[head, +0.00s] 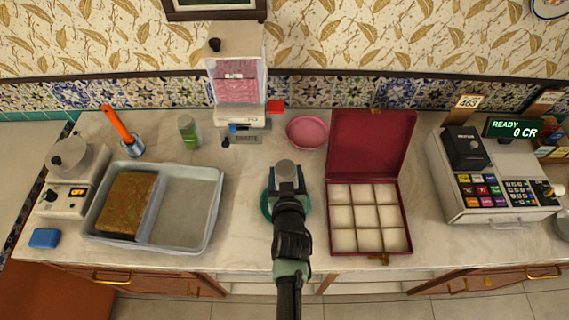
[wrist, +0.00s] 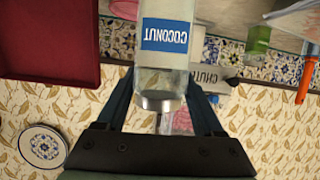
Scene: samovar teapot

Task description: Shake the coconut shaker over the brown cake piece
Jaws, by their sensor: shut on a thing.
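My gripper (head: 287,186) is shut on the coconut shaker (head: 285,169), in front of the pink-filled machine. In the wrist view the shaker (wrist: 166,62) is a clear jar with a blue COCONUT label, whitish contents and a grey metal cap, between the two fingers of my gripper (wrist: 163,98). Its cap points up, and its label reads the same way up as the chute sign behind. A teal round plate (head: 266,207) lies under my gripper and arm, mostly hidden. I cannot see a separate brown cake piece on it. A brown-green slab (head: 127,204) lies in the grey tray's left half.
The grey tray (head: 215,205) has an empty right half. The open red box (head: 371,145) with empty white compartments is close on the right. A pink bowl (head: 307,131), green shaker (head: 188,131) and orange-handled tool (head: 118,126) stand behind. A cash register (head: 490,185) is far right.

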